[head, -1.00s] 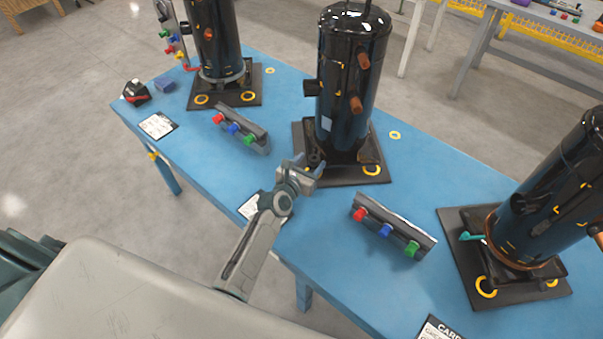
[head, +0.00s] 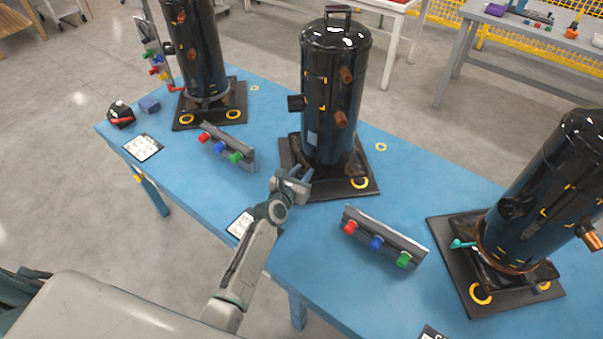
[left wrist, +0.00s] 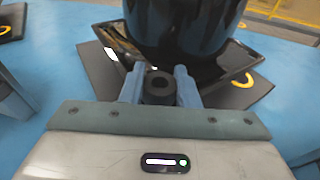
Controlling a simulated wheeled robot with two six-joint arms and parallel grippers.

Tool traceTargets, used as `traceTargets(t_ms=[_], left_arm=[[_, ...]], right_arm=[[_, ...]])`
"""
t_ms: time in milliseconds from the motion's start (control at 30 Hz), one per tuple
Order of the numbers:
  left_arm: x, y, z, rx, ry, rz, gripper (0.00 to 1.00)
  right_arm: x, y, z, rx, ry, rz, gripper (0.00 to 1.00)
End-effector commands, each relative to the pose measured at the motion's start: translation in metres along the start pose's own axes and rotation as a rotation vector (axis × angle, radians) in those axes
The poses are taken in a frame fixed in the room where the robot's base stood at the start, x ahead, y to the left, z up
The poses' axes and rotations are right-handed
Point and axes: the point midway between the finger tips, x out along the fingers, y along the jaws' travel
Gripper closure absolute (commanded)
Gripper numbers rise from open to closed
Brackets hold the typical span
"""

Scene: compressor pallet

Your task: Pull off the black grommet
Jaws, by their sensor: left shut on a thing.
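The middle compressor (head: 330,100) is a tall, glossy black cylinder standing on a black square pallet (head: 340,188) with yellow rings. My left gripper (head: 305,177) is at the front left edge of this pallet. In the left wrist view its two blue-grey fingers (left wrist: 158,86) are shut on the black grommet (left wrist: 158,90), one on each side. The grommet is a short upright cylinder with a hole in its top. It is in front of the compressor's foot; whether it still touches the foot or a stud is unclear. My right gripper is in neither view.
The blue table (head: 275,240) carries two more compressors, one at the left (head: 195,50) and one at the right (head: 545,190). A rack with red, blue and green knobs (head: 385,238) stands right of my arm, a similar one (head: 228,147) to the left.

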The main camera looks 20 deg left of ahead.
Motion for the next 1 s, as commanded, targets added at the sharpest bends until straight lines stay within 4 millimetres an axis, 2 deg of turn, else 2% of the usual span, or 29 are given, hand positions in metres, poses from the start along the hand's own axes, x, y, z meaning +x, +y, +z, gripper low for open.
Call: traceTargets(t_ms=[1000], left_arm=[[-0.0011,0.0001,0.0056,0.000,-0.001,0.000,1.00]], right_arm=[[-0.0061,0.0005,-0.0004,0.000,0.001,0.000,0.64]])
